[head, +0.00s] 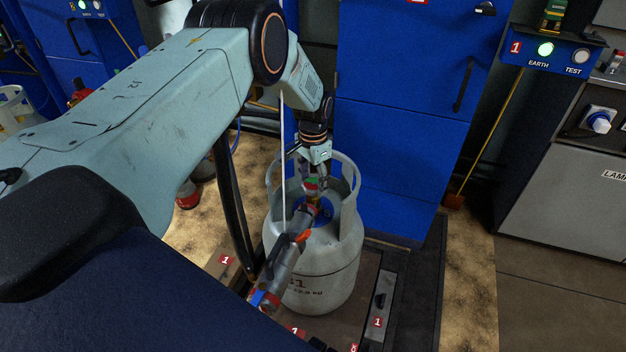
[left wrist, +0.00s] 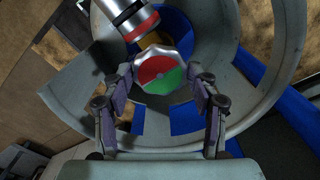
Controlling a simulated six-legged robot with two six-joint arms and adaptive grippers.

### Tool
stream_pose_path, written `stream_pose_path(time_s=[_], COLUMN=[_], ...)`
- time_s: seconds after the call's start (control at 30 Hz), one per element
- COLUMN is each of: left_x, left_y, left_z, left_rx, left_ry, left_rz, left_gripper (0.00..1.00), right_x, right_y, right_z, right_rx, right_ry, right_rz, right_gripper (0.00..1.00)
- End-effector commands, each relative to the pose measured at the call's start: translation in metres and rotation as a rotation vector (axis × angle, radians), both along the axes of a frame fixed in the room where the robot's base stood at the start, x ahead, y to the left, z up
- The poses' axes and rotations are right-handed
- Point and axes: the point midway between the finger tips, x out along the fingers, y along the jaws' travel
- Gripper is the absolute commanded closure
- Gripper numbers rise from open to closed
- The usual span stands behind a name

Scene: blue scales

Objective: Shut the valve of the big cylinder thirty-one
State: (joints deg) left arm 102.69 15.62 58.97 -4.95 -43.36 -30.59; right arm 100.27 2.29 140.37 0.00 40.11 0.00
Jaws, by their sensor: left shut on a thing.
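The big grey cylinder (head: 335,262), marked with a red number that reads 31, stands upright on the scale platform. Its valve knob (left wrist: 160,78) has a red half and a green half; it also shows inside the collar in the head view (head: 313,184). My left gripper (head: 316,172) reaches down into the collar from above. In the left wrist view its fingers (left wrist: 160,86) are closed on opposite sides of the knob. A metal filling head (head: 287,258) with an orange lever reaches to the valve, and its red-banded end (left wrist: 132,18) is beside the knob. My right gripper is out of view.
The cylinder's collar (head: 347,190) surrounds the valve closely. A blue cabinet (head: 395,150) stands right behind. A box with a lit green EARTH lamp (head: 546,49) is at upper right. Red "1" labels mark the scale frame (head: 376,322). A black hose hangs left of the cylinder.

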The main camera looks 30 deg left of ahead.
Motion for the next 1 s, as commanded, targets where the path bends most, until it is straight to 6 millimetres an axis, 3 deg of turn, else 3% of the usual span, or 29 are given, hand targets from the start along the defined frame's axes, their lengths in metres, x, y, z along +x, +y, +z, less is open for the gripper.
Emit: stream_pose_path(time_s=[0.43,0.47,0.5,0.73,1.0], left_x=[-0.0002,-0.0002,-0.0002,-0.0001,0.0], left_y=[0.0,0.0,0.0,-0.0001,0.0], left_z=[-0.0001,-0.0001,-0.0001,-0.0001,0.0001], left_rx=[0.0,0.0,0.0,0.0,0.0], left_ry=[0.001,0.001,0.001,0.0,0.0], left_rz=[-0.01,-0.01,-0.01,-0.01,-0.009], left_gripper=[0.72,0.4,0.37,0.18,0.18], right_x=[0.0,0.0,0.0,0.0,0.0], right_y=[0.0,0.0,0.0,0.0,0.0], right_z=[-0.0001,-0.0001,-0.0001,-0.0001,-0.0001], right_rx=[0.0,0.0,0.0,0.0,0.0], right_ry=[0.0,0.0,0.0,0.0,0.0], right_rz=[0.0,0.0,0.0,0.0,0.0], right_gripper=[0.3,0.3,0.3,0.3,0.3])
